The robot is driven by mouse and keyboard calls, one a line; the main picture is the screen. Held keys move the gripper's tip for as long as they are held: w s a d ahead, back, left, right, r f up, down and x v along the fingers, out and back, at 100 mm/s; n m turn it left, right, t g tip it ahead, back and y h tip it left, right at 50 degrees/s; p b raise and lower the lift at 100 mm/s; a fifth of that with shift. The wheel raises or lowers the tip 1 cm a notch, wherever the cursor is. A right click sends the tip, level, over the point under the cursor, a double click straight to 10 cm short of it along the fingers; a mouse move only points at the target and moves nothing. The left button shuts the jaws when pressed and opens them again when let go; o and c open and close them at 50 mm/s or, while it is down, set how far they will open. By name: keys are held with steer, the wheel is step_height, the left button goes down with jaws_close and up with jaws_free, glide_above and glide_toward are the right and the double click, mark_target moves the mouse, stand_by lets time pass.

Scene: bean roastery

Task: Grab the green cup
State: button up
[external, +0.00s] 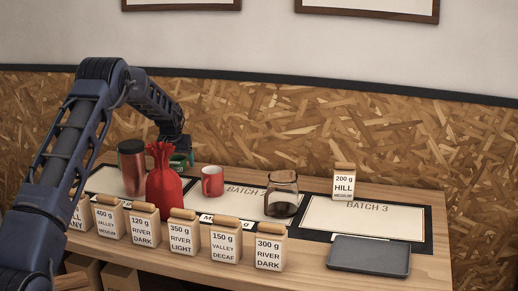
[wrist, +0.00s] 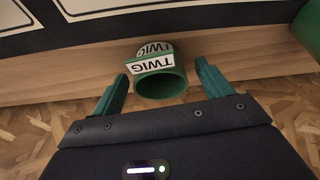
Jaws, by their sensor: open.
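The green cup (wrist: 162,86) has a white label reading TWIG and shows in the wrist view, on the bare wood strip of the table. My gripper (wrist: 162,72) is open, with one green finger on each side of the cup. The fingertips look apart from its wall, with a small gap on both sides. In the external view my gripper (external: 181,157) is low over the back left of the table, partly hidden behind a red sack. Green shows there, but I cannot tell cup from fingers.
The red sack (external: 164,186), a copper canister (external: 131,168) and a red mug (external: 212,182) stand close by. A glass carafe (external: 282,197), a grey tray (external: 369,256) and several labelled bags line the table. Another green object (wrist: 309,28) shows at the wrist view's right edge.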

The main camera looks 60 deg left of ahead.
steer(key=shift+c, duration=0.2)
steer(key=c, duration=1.1)
steer(key=shift+o, duration=0.2)
